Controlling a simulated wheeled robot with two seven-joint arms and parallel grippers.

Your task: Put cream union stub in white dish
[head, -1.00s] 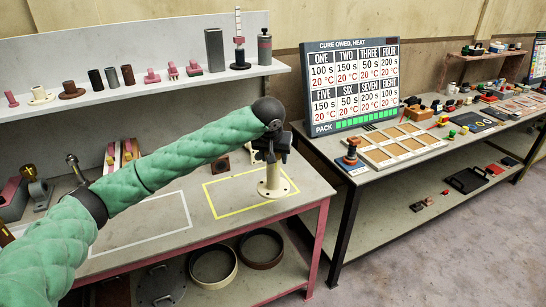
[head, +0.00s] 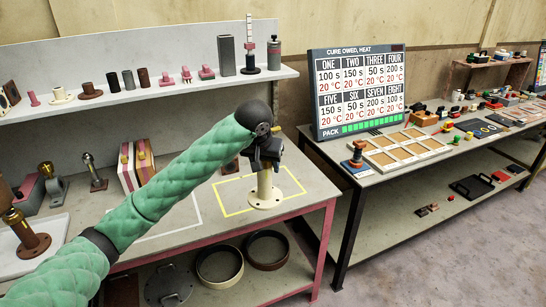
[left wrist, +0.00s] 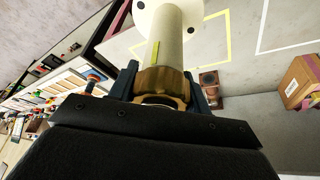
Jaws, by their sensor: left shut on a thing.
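The cream union stub (head: 265,187) is a cream pipe on a round flange, upright over the yellow-outlined area of the bench. My left gripper (head: 264,158) is shut on its top end. In the left wrist view the stub (left wrist: 168,45) runs away from the jaws, its brass-coloured collar (left wrist: 163,82) between the fingers. I cannot tell whether the flange touches the bench. The white dish (head: 57,232) is at the left edge, partly cut off and partly behind my arm. A brown flanged piece with a brass top (head: 30,240) stands in it. My right gripper is out of view.
A shelf (head: 110,101) with several fittings runs along the back. Brass-topped fittings (head: 47,178) and a pink-and-cream block (head: 135,168) stand between dish and stub. A white outline marks bare bench. A second table with a display board (head: 358,90) is to the right.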

